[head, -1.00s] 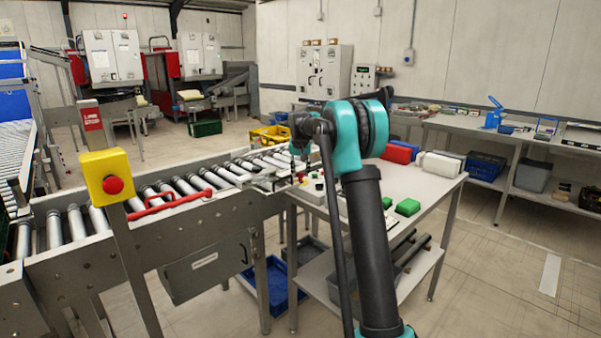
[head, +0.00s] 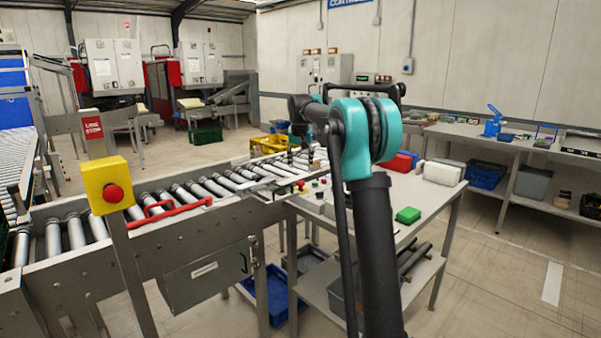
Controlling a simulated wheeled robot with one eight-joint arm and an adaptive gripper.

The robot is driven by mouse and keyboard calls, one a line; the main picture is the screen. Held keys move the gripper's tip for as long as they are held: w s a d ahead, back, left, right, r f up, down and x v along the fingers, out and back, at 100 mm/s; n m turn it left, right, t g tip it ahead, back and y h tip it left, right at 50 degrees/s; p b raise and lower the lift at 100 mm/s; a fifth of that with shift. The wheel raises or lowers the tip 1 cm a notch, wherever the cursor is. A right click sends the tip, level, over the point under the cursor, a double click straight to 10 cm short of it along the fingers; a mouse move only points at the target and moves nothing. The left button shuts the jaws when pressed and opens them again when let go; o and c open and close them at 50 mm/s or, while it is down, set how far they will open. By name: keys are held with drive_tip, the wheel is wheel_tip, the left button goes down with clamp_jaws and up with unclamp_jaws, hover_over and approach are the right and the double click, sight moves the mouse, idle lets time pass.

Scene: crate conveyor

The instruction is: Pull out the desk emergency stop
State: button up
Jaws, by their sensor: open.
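The grey desk (head: 365,222) stands right of the roller conveyor. Small red and dark knobs (head: 323,181) sit on a control panel at the desk's left end; they are too small to tell which is the emergency stop or whether it is pushed in. My gripper (head: 291,157) hangs open and empty at the far end of my arm, seen above the conveyor rollers just left of and beyond the panel. Its fingers are small and hard to make out. A separate yellow box with a red mushroom button (head: 113,193) stands on a post at the left.
The roller conveyor (head: 205,255) with a red handle bar (head: 168,216) fills the left and middle. A green block (head: 408,215), a red item (head: 398,164) and a white item (head: 441,173) lie on the desk. Open floor is at the right.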

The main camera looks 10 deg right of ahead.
drive_tip(key=shift+v, duration=1.25)
drive_tip(key=s+d+f, duration=0.1)
drive_tip(key=s+f, duration=0.8)
drive_tip(key=s, duration=0.7)
drive_tip(key=s+d+f+n, duration=0.1)
drive_tip(key=s+d+f, duration=0.1)
drive_tip(key=s+f, duration=0.8)
drive_tip(key=s+d+f, duration=0.1)
drive_tip(key=s+f, duration=0.9)
drive_tip(key=s, duration=1.3)
drive_tip(key=shift+s+d+n+y, duration=0.3)
drive_tip(key=shift+s+d+n, duration=0.1)
drive_tip(key=shift+r, duration=0.1)
